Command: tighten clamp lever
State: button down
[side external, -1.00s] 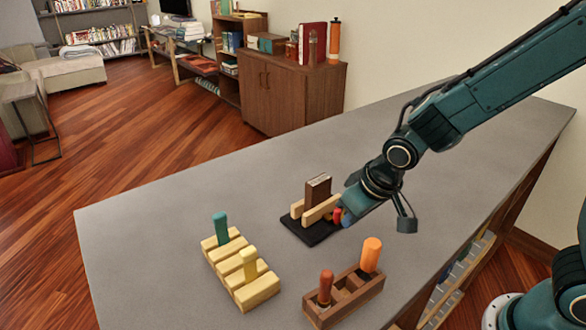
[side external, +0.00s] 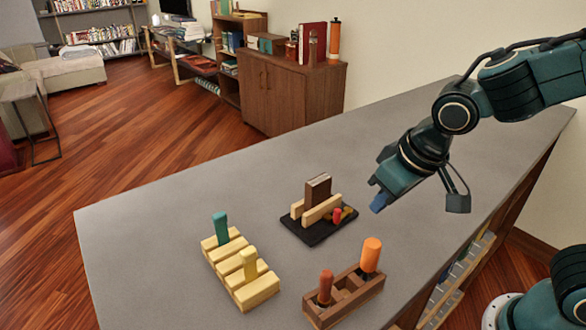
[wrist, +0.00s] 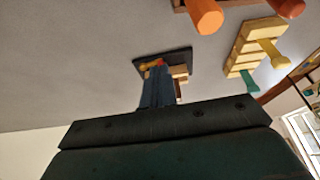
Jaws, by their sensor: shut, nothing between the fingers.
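The clamp stands on the table on a black base (side external: 312,238). Two pale wooden jaws (side external: 321,209) stand on either side of an upright dark brown block (side external: 318,188); I cannot tell how tightly they press. The clamp lever's red knob (side external: 337,214) is at the clamp's right end, beside a small brass-coloured part (side external: 347,211). My gripper (side external: 378,204) is shut and empty, above the table to the right of the clamp and apart from it. In the wrist view my shut fingers (wrist: 157,72) hide part of the clamp; the red knob (wrist: 159,63) shows beyond their tips.
A pale slotted rack (side external: 256,289) with a teal peg (side external: 220,228) and a yellow peg (side external: 249,263) stands front left. A dark wooden rack (side external: 340,304) with a red peg (side external: 326,286) and an orange peg (side external: 371,254) stands at the front. The grey table behind the clamp is clear.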

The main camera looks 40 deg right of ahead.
jog(key=shift+s+r, duration=0.2)
jog(key=shift+r, duration=0.4)
